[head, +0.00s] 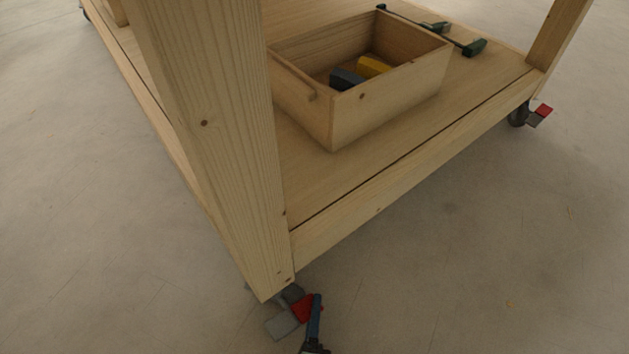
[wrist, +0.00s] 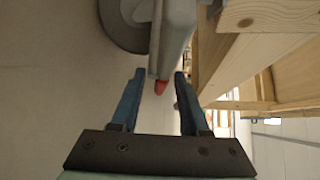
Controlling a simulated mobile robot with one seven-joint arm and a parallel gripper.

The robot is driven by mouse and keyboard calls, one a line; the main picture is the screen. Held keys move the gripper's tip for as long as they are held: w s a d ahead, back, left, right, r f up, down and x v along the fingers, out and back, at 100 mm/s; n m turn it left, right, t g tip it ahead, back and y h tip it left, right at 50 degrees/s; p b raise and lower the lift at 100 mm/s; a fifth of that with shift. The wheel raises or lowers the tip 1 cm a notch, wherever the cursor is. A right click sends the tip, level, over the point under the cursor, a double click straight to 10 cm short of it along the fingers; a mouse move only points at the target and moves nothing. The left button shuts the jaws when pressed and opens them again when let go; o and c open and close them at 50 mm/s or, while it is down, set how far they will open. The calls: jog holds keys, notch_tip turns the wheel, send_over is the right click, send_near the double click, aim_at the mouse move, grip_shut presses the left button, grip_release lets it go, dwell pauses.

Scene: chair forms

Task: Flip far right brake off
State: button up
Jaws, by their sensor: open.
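My gripper (head: 316,302) is low at the near corner of the wooden bench, beside the near caster (head: 291,293). That caster has a red brake tab (head: 303,308) and a grey plate (head: 281,326). In the wrist view my gripper (wrist: 159,74) is open and empty, its blue fingers apart. A red tab (wrist: 161,87) shows between them, below a grey bracket (wrist: 176,35) and a dark wheel (wrist: 122,22); contact cannot be told. Another caster (head: 517,115) with a red tab (head: 543,112) is at the right bench corner in the head view.
The bench leg (head: 215,130) rises just above the near caster. The lower shelf (head: 310,185) holds a wooden box (head: 390,105) with a yellow thing (head: 372,66) and a dark thing inside. A green clamp (head: 474,48) lies behind it. The floor (head: 470,260) at right is clear.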

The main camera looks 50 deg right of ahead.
jog(key=shift+w+d, duration=0.2)
jog(key=shift+d, duration=0.05)
grip_shut()
dwell(0.5)
jog(key=shift+r+n+t+h, duration=0.6)
jog(key=shift+n+h, duration=0.3)
jog(key=shift+n, duration=0.2)
jog(key=shift+a+r+n+t+h, duration=0.15)
jog(key=shift+r+n+t+h, duration=0.3)
jog(key=shift+n+h, duration=0.35)
jog(key=shift+r+t, duration=0.1)
jog(key=shift+t, duration=0.15)
grip_release()
